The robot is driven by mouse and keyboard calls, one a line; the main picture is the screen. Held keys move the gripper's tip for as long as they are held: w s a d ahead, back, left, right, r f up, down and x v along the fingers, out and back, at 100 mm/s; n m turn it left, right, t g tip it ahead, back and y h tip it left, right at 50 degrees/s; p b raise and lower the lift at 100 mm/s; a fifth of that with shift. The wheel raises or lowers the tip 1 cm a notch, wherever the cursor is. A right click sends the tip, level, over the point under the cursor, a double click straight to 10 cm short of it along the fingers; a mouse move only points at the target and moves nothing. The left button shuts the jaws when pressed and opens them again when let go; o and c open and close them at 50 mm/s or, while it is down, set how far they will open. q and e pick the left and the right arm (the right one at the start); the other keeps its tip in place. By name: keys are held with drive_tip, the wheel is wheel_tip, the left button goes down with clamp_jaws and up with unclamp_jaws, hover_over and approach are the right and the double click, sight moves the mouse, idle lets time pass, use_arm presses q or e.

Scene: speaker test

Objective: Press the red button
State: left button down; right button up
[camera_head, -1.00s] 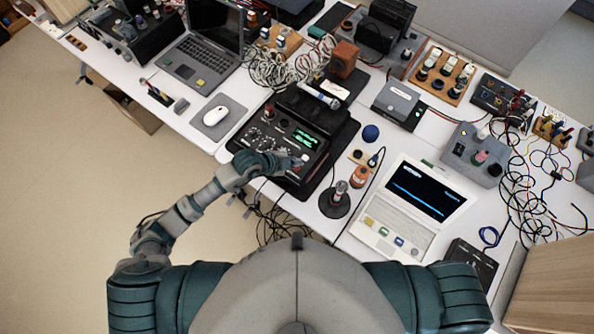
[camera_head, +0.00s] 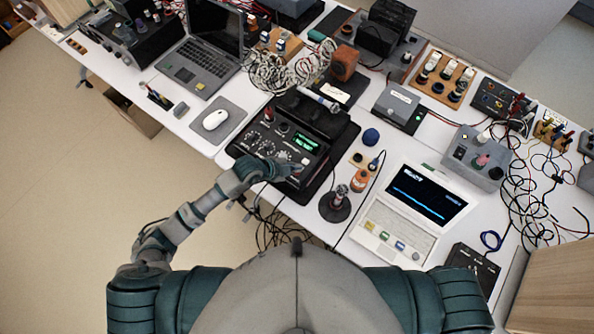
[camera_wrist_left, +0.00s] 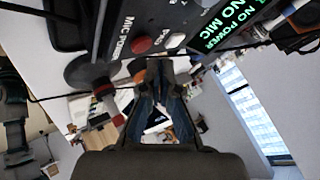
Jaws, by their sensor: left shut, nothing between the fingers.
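The black control box (camera_head: 262,133) with a green-lit display (camera_head: 305,142) lies on the white table, left of the white laptop. The round red button (camera_wrist_left: 143,44) shows in the left wrist view, beside the label "MIC POWER" and a pale button (camera_wrist_left: 173,40). The display there reads "NO POWER" and "NO MIC" (camera_wrist_left: 228,28). My right gripper is not in view.
The white laptop (camera_head: 433,196) is further right. Loose black cables (camera_head: 268,222) hang at the table's front edge.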

use_arm(q)
drive_tip(key=shift+f, duration=0.2)
idle(0.5)
drive_tip(key=shift+f, duration=0.15)
drive_tip(key=shift+f, duration=0.55)
idle(0.6)
drive_tip(key=shift+r+p, duration=0.95)
drive_tip(key=shift+p, duration=0.3)
wheel_tip(320, 180, up, 6)
drive_tip(key=p, duration=0.6)
